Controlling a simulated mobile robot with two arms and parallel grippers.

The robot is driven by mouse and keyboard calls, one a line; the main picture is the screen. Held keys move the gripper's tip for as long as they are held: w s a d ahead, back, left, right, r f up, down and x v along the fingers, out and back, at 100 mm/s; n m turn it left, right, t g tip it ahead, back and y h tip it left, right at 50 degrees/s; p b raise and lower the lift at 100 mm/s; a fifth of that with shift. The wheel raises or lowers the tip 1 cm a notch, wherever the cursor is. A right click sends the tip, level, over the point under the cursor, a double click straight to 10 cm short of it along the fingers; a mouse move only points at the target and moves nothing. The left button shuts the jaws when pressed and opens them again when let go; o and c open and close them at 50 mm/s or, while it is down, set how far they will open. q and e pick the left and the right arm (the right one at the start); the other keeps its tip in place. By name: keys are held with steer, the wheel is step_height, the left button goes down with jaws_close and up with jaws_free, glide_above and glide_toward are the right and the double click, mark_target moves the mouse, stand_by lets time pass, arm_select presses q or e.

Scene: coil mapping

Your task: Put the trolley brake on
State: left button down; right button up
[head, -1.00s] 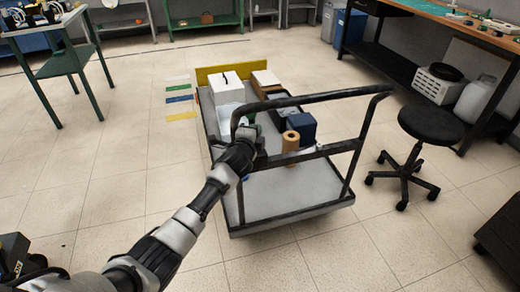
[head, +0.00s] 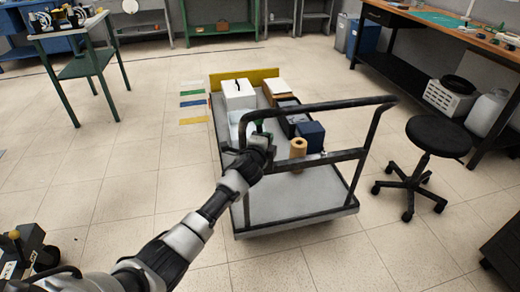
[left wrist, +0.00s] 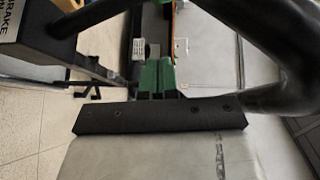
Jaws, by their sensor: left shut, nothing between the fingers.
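The trolley (head: 290,203) stands in the middle of the head view, a grey deck with a black tubular handle (head: 325,104) at its near end. My left gripper (head: 259,127) is at the left side of the handle frame, its green fingers shut and empty. In the left wrist view the shut green fingers (left wrist: 157,78) show beside a thick black tube (left wrist: 270,60). A dark plate with a label reading "BRAKE" (left wrist: 14,22) is at the upper left there, apart from the fingers. The brake's setting cannot be told. My right gripper is not in view.
The trolley carries a white box (head: 238,96), a blue box (head: 310,136) and a tan roll (head: 298,147). A black stool (head: 437,136) stands to its right, before a workbench (head: 450,22). A green table (head: 85,67) is at left. The floor left of the trolley is mostly clear.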

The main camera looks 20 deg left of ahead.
arm_select(q)
steer(key=s+r+p, duration=0.1)
steer(key=s+r, duration=0.2)
steer(key=s, duration=0.6)
steer(key=shift+a+r+p, duration=0.15)
steer(key=shift+a+p, duration=0.15)
steer(key=shift+a, duration=0.05)
steer(key=s+a+f+n+g+p, duration=0.1)
steer(key=s+f+n+g, duration=0.15)
steer(key=s+f, duration=0.55)
steer(key=s+f+n+g+p, duration=0.2)
steer(key=s+f+g, duration=0.1)
steer(key=f, duration=1)
steer(key=s+a+f+n+g+p, duration=0.1)
steer(key=s+f+n+g, duration=0.2)
steer(key=s+f, duration=0.5)
steer(key=s+f+n+g+p, duration=0.1)
steer(key=s+f, duration=0.4)
steer(key=s, duration=0.7)
steer(key=s+d+f+n+g+p, duration=0.1)
steer(key=s+f+n+g, duration=0.3)
steer(key=s, duration=0.8)
steer(key=s+d+f+n+g+p, duration=0.1)
steer(key=s+f+n+g, duration=0.1)
steer(key=s+f, duration=0.5)
steer(key=s, duration=0.4)
steer(key=shift+s+f+g, duration=0.3)
steer(key=shift+s+g, duration=0.05)
steer(key=shift+s, duration=0.05)
